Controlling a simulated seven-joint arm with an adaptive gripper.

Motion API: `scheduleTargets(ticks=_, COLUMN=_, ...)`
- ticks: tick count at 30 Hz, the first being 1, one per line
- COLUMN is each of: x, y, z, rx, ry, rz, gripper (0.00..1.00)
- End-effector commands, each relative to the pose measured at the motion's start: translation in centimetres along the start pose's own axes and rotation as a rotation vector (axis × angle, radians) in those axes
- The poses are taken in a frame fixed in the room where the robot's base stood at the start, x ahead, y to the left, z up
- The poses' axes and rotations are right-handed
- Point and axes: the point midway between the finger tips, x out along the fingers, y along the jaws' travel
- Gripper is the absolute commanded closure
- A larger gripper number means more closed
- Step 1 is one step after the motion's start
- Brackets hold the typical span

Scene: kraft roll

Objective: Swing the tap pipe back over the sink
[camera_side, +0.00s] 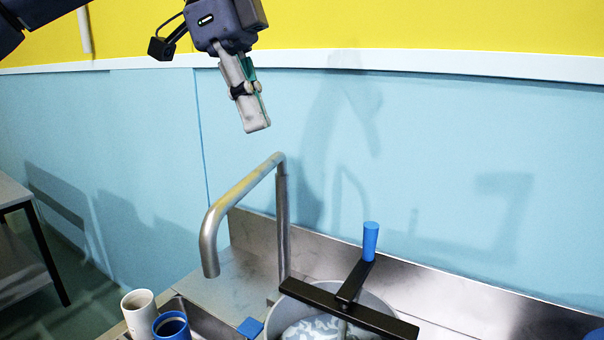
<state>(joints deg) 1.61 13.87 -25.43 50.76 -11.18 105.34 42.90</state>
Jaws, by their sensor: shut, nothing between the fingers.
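The tap pipe (240,193) is a bent grey metal tube. Its upright (283,225) stands at the back of the steel counter, and its arm reaches toward the front left. The spout end points down, left of the upright. A steel basin edge, likely the sink (210,322), shows at the bottom and is mostly cut off or hidden. I cannot tell whether the spout is over the basin. My gripper (257,128) is shut and empty, fingers pointing down. In the picture it is above the pipe's top bend, with a gap between them.
A pot (374,305) stands right of the pipe, with a black T-shaped bar (352,285) and blue knob (370,240) over it. A cream cup (138,302) and a blue cup (171,327) are at the bottom left. A blue wall (450,150) rises behind.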

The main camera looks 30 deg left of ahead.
Motion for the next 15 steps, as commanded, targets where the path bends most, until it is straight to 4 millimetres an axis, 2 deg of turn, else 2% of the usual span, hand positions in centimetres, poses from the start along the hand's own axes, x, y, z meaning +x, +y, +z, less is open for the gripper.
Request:
scheduleTargets(ticks=3, x=-0.8, y=0.1, z=0.2, rx=0.043, ry=0.0, rz=-0.049, gripper=1.0)
scheduleTargets(ticks=6, x=-0.3, y=0.0, z=0.3, rx=0.047, ry=-0.002, rz=-0.052, gripper=1.0)
scheduleTargets(ticks=10, x=1.6, y=0.0, z=0.3, rx=0.045, ry=-0.003, rz=-0.049, gripper=1.0)
scheduleTargets(ticks=15, x=5.4, y=-0.2, z=0.3, rx=0.044, ry=-0.004, rz=-0.047, gripper=1.0)
